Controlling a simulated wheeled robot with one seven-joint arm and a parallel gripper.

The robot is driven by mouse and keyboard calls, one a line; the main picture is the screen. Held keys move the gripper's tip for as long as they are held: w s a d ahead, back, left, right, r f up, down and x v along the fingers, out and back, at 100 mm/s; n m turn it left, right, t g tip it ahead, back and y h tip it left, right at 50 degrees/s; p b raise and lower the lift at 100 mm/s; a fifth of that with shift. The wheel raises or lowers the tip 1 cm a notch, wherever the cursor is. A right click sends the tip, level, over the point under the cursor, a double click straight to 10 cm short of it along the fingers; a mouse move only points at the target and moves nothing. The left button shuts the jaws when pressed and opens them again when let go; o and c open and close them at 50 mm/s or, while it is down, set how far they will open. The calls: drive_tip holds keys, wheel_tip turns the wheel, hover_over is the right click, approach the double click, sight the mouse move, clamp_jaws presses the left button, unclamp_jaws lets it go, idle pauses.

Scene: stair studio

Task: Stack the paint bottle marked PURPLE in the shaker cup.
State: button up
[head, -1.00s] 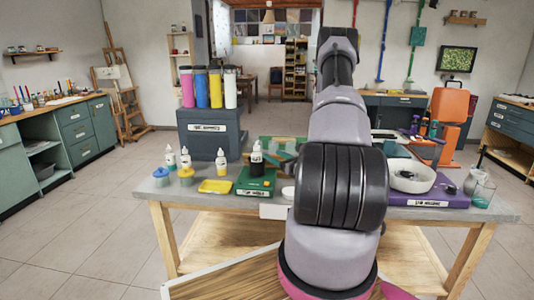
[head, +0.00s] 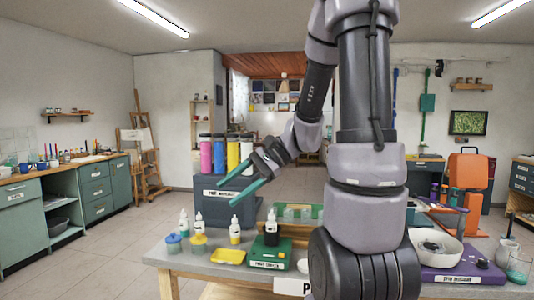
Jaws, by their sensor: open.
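My gripper (head: 226,194), with two teal fingers spread apart and empty, hangs in the air above the table's left part, in front of the blue-grey box. Small dropper bottles stand below it: a white one (head: 184,222), another white one (head: 199,222) and a white-and-yellow one (head: 235,230). A dark bottle with a white tip (head: 271,228) stands upright on a green labelled base (head: 270,252); whether a shaker cup surrounds its lower part is too small to tell. No bottle's marking is readable, so I cannot tell which is PURPLE.
A blue-grey box (head: 226,191) bears pink, blue, yellow and white cylinders (head: 233,154). A yellow tray (head: 228,256) and blue and yellow lidded jars stand at the front left. A purple base (head: 462,273) with a white bowl (head: 436,243) is at right. My arm hides the table's middle.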

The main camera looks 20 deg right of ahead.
drive_tip(key=s+d+r+n+t+h, duration=0.5)
drive_tip(key=s+r+n+h, duration=0.2)
drive_tip(key=r, duration=0.3)
drive_tip(key=shift+s+d+t+h, duration=0.2)
drive_tip(key=shift+s+t+h, duration=0.1)
drive_tip(key=shift+s+h, duration=0.55)
drive_tip(key=shift+w, duration=0.1)
drive_tip(key=shift+c, duration=0.3)
idle(0.7)
